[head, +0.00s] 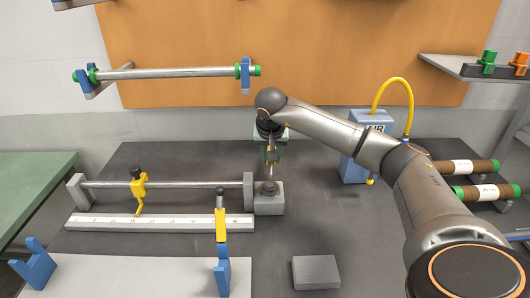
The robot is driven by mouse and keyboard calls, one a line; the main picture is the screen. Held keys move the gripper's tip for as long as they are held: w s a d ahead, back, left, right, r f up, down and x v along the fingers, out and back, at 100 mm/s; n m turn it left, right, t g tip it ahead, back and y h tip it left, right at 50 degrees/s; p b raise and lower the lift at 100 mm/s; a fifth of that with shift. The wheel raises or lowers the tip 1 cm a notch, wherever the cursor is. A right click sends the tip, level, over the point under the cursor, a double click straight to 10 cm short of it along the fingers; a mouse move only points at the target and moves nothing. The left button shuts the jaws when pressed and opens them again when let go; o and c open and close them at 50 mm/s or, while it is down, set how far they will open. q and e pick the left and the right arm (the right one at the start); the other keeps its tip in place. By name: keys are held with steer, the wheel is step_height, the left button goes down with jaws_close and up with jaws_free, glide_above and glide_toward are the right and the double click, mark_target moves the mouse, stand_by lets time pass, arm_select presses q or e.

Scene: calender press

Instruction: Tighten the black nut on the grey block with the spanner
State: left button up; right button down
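The grey block (267,205) stands on the dark table at the right end of a horizontal metal rod. The black nut (269,187) sits on top of the block. My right gripper (271,160) comes in from the right and points down above the nut. Its fingers look shut on a thin shaft, which appears to be the spanner (270,173). The shaft reaches down to the nut; whether its jaw is around the nut is too small to tell. My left gripper is not in view.
A yellow clamp (138,190) is on the rod. A white ruled bar (160,222) lies in front of it, beside a yellow-and-blue stand (222,245). A grey slab (316,272) lies front centre. A blue box (368,150) with a yellow hose stands behind my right arm.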

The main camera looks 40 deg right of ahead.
steer(key=shift+r, duration=0.25)
steer(key=shift+a, duration=0.1)
steer(key=shift+w+a+n+p, duration=0.3)
steer(key=shift+n+p, duration=0.05)
steer(key=shift+n, duration=0.25)
steer(key=shift+r+p, duration=2.25)
steer(key=shift+r, duration=0.15)
